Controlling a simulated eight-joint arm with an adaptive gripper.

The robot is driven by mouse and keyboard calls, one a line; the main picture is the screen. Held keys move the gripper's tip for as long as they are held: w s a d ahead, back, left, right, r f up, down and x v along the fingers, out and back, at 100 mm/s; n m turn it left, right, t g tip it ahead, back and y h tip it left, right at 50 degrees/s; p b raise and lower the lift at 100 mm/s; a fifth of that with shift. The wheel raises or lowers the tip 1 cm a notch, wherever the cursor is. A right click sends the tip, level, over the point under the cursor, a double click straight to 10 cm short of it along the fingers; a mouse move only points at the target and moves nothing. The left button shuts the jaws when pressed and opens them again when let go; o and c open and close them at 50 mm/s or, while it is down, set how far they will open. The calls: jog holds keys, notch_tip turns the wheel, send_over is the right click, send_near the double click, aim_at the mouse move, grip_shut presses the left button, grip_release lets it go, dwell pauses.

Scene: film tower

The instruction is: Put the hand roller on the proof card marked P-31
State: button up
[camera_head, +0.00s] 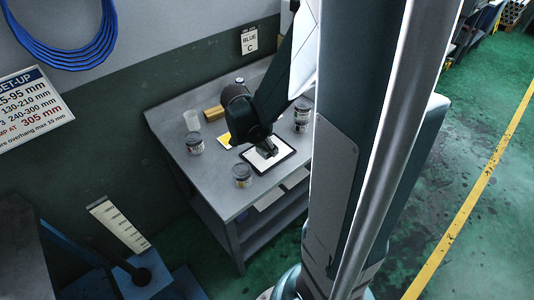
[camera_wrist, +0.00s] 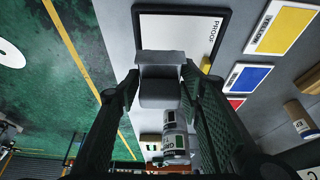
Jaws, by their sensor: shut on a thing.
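My gripper (camera_head: 266,145) is shut on a grey block-like thing, which I take for the hand roller (camera_wrist: 160,88); it sits between the two fingers in the wrist view. In the head view it is over a black-bordered white card (camera_head: 254,160) on the grey table. The same card (camera_wrist: 178,30), lettered PROOF, lies beyond the roller in the wrist view. The number P-31 is not readable. The roller overlaps the card's edge in the wrist view; I cannot tell whether they touch.
Jars stand left (camera_head: 195,144), in front (camera_head: 242,175) and right (camera_head: 301,115) of the card on the table (camera_head: 180,125). A clear cup (camera_head: 191,120) and a tan block (camera_head: 213,113) are behind.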

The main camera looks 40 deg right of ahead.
aim_at(267, 153)
jog(key=shift+f, duration=0.1)
jog(key=shift+f+b, duration=0.4)
jog(key=shift+f, duration=1.6)
jog(key=shift+f, duration=0.15)
jog(key=o, duration=0.9)
jog(key=shift+r, duration=0.2)
jog(key=shift+p+v, duration=1.1)
jog(key=shift+v, duration=4.95)
jog(key=shift+a, duration=0.1)
